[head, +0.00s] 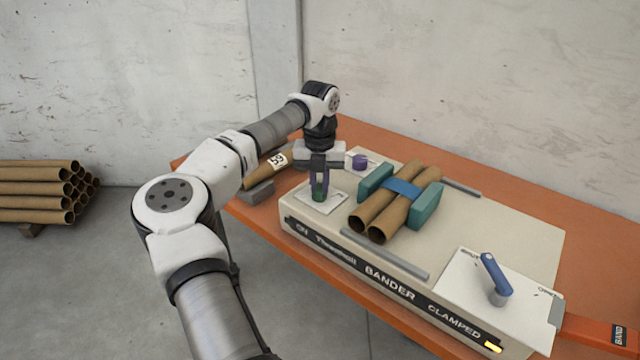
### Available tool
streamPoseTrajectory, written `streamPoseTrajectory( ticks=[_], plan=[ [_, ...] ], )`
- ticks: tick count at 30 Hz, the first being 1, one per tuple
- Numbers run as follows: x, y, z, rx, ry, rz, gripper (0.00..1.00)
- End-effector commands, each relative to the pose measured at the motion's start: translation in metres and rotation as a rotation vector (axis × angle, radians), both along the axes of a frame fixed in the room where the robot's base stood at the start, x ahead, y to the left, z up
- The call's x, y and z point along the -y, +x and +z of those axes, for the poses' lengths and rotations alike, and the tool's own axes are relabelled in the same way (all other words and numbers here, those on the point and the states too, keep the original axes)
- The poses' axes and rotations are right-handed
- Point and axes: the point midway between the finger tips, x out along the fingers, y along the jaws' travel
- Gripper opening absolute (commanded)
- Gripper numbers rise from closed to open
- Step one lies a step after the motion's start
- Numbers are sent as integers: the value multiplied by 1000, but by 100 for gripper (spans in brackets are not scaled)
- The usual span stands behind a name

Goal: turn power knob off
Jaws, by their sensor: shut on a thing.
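A green knob (319,194) stands on a small white plate (333,201) at the left end of the beige machine (450,222). I take it to be the power knob; its pointer cannot be made out. My gripper (319,184) points straight down and is shut on this knob, with a finger on either side of it. A yellow light (493,346) glows at the strip's right end.
Two brown tubes with a blue band (402,188) lie between teal blocks (425,205). A purple knob (359,161) stands just behind my gripper. A blue lever (494,273) stands at the right. Another tube (262,172) lies left. More tubes (40,190) are stacked on the floor.

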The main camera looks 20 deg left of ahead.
Motion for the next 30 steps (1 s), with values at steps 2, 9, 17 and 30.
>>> streamPoseTrajectory(
  ticks=[2, 9, 17, 30],
  plan=[
    [0, 0, 1, 2, 1, 35, 0],
    [-1, 0, 1, 2, 1, 96, 0],
    [-1, 0, 1, 2, 0, 110, 0],
    [-1, 0, 1, 1, -1, 109, 36]
  ],
)
